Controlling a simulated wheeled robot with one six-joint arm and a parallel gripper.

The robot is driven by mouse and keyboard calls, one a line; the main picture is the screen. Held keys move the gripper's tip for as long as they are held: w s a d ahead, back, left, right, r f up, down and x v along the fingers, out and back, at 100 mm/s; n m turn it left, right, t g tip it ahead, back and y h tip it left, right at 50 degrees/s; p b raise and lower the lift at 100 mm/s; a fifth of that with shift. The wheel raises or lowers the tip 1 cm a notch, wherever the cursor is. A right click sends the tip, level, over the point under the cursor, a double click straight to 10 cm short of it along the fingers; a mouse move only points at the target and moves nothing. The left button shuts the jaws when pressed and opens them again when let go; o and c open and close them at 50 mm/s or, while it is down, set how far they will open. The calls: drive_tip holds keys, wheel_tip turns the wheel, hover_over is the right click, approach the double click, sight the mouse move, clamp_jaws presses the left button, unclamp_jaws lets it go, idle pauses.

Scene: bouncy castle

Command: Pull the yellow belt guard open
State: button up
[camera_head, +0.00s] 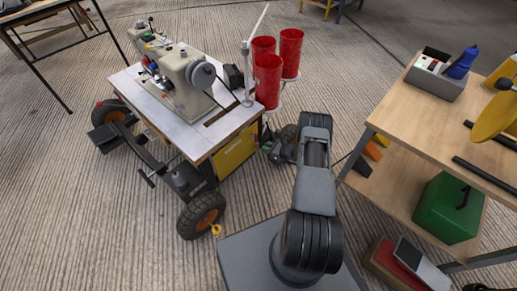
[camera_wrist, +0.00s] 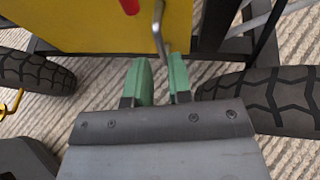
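The yellow belt guard (camera_head: 234,155) is a flat panel on the side of the sewing-machine cart, below the white tabletop. In the wrist view the yellow panel (camera_wrist: 85,22) fills the upper left. A thin grey metal handle (camera_wrist: 158,28) hangs in front of its right part. My gripper (camera_wrist: 162,62) has two green fingers, open with a narrow gap. The handle's lower end shows at the gap between the fingertips; I cannot tell whether they touch it. In the head view my gripper (camera_head: 272,150) is small and dark, just right of the guard.
The cart's black wheels (camera_head: 202,213) stand left and right of my gripper (camera_wrist: 255,98). A sewing machine (camera_head: 185,78) and red cylinders (camera_head: 268,78) are above. A wooden workbench (camera_head: 415,108) with a green box (camera_head: 446,207) below stands to the right. A red part (camera_wrist: 130,5) shows at the guard.

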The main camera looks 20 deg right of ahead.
sight(258, 152)
drive_tip(key=shift+b+x, duration=0.8)
drive_tip(key=shift+x, duration=2)
drive_tip(key=shift+r, duration=0.1)
clamp_jaws()
